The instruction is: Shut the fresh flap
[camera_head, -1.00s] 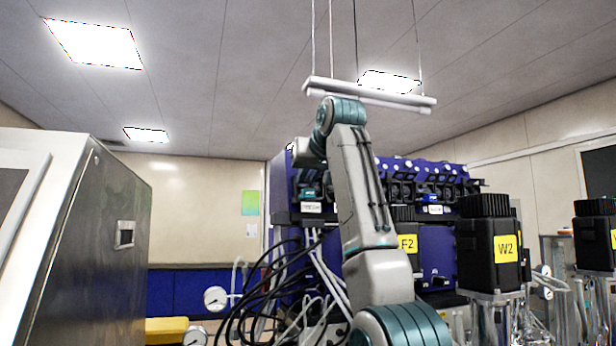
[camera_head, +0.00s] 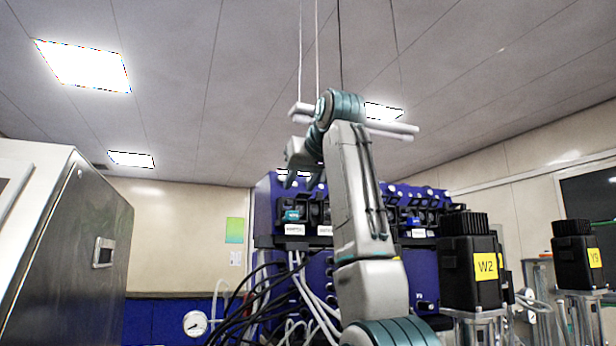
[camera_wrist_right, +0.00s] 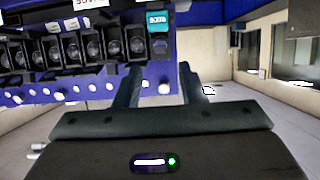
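The flap named in the task cannot be singled out; no label reads "fresh". A blue cabinet (camera_head: 263,212) carries a row of black units with small white labels. My right gripper (camera_head: 303,181) is above and in front of the row's left end, fingers pointing down. In the right wrist view, which looks upside down, its two fingers (camera_wrist_right: 161,88) are apart with nothing between them. A teal tag (camera_wrist_right: 157,21) shows beyond them. My left gripper is out of view.
Black motors, one labelled W2 (camera_head: 471,262) and another at the far right (camera_head: 576,256), stand on glass and metal vessels. Black and white hoses (camera_head: 262,300) hang below the cabinet. A steel cabinet (camera_head: 75,250) stands at left. A hanging lamp bar (camera_head: 395,128) is behind my arm.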

